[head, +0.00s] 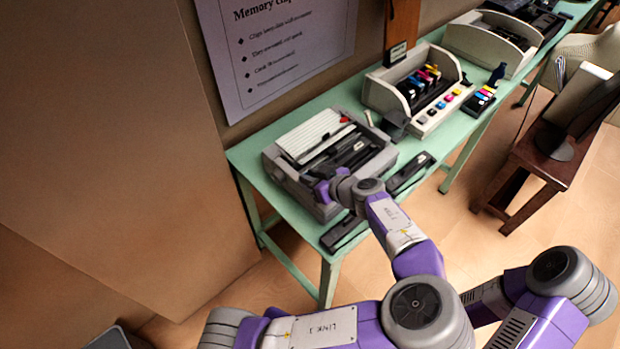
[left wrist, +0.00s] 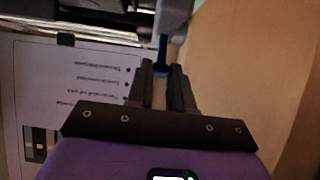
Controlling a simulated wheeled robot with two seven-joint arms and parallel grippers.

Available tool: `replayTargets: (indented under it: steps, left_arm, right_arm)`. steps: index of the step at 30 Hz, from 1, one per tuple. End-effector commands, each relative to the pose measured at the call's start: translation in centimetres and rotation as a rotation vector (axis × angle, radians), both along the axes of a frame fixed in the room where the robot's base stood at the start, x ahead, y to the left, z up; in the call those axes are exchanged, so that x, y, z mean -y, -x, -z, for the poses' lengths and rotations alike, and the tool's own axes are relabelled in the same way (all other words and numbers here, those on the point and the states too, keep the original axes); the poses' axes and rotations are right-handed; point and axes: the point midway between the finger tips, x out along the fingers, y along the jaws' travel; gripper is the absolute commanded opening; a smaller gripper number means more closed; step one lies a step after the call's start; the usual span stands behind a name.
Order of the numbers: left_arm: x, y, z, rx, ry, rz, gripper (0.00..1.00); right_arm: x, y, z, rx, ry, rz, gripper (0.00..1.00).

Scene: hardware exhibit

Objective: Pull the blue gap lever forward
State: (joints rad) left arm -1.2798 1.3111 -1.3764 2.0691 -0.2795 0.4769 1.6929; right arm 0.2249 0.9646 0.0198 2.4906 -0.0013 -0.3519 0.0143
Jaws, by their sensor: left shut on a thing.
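The grey printer (head: 275,163) stands with its top open near the left end of the green table. My left gripper (head: 322,190) is at the printer's front left corner. In the left wrist view the blue gap lever (left wrist: 162,50) is a narrow blue piece below the printer's grey body. The fingers of my left gripper (left wrist: 161,72) are shut on its end. In the head view the lever is hidden by my gripper and cannot be made out. My right gripper is out of view.
The green table (head: 250,158) also holds dark flat parts (head: 343,233) along its front edge. A beige printer (head: 438,122) with coloured cartridges stands further right. A wall poster (head: 275,45) hangs behind. A dark wooden stool (head: 540,165) stands on the floor at right.

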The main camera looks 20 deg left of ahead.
Motion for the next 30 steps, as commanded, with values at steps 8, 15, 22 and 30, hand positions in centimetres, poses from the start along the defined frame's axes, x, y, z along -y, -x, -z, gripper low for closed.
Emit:
replayTargets:
  steps: [8,15,22,30]
  left_arm:
    - [0.09,0.07,0.13,0.004,-0.014,0.0,0.0]
    - [0.08,0.08,0.17,0.004,-0.014,-0.001,0.23]
    - [0.08,0.07,0.15,0.004,-0.014,-0.001,0.47]
    - [0.42,0.15,-0.09,0.005,-0.013,0.0,0.47]
  right_arm:
    - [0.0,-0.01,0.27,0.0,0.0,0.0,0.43]
    - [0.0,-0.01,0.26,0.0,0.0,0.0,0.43]
    - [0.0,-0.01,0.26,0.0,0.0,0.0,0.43]
    - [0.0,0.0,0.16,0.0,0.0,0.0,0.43]
